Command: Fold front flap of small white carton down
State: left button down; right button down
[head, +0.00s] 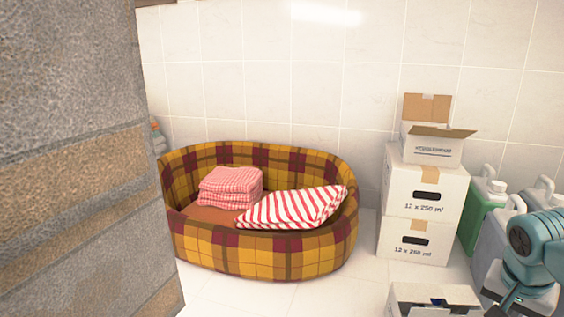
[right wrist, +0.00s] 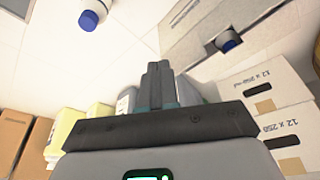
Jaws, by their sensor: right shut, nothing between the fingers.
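The small white carton (head: 433,149) stands on top of two stacked white boxes in the head view. Its back flap (head: 427,108) stands upright, brown side showing. Its front flap (head: 442,132) sticks out toward me above the front wall, roughly level. In the right wrist view my right gripper (right wrist: 158,88) is shut and empty, its two dark fingers together. In the head view my right arm shows at the lower right, apart from the carton. I cannot make out the small carton surely in the right wrist view. My left gripper is not in view.
Two stacked white boxes (head: 421,195) carry the carton. An open box (head: 405,291) stands on the floor in front. Green (head: 482,214) and grey jerrycans stand at the right. A plaid basket (head: 262,255) holds folded towels. A grey stone-like surface (head: 70,150) blocks the left.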

jog(key=shift+s+r, duration=0.1)
notch_tip(320, 180, down, 3)
jog(key=shift+f+b, duration=0.1)
jog(key=shift+b, duration=1.15)
